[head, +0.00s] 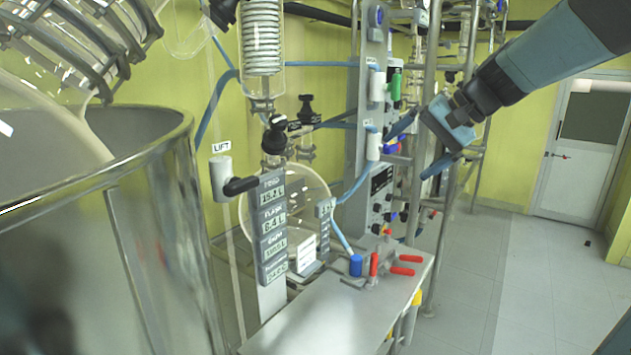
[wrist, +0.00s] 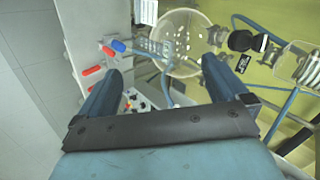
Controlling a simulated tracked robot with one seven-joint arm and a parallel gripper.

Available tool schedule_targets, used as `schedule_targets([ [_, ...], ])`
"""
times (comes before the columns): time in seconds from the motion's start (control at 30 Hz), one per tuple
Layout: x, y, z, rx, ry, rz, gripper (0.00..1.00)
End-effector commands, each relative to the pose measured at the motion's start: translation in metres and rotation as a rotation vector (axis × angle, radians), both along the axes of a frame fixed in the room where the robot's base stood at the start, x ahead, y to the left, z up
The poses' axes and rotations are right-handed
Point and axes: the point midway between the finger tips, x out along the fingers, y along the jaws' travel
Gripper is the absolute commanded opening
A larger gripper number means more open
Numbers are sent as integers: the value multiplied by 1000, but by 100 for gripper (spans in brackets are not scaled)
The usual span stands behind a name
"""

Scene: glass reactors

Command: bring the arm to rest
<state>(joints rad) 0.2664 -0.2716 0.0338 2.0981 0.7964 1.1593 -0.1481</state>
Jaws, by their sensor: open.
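My arm reaches in from the upper right in the head view. My gripper (head: 403,150) is open and empty, in front of the tall control panel (head: 371,100) and close to the metal frame posts. I cannot tell in the head view whether it touches anything there. In the wrist view, my gripper (wrist: 160,78) shows its two blue fingers spread apart, with nothing held between them. Past the fingers, the wrist view shows the round glass flask (wrist: 178,45) and the steel table (wrist: 80,30).
A large metal vessel (head: 165,220) fills the left. The LIFT handle (head: 222,178) and a display column (head: 271,235) stand mid-left. The steel table (head: 330,315) bears red-handled valves (head: 375,264) and a blue cap (head: 355,265). Open floor (head: 490,260) lies right, before a white door (head: 585,180).

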Motion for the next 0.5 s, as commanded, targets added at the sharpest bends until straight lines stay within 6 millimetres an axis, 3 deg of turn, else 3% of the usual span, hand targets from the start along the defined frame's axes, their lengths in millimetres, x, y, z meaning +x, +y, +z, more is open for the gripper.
schedule_targets([
  [0.03,-20,4,-7,-60,-3,15,100],
  [0.2,-75,1,-34,-264,-19,54,100],
  [0.5,-153,-24,-76,-599,-109,122,100],
])
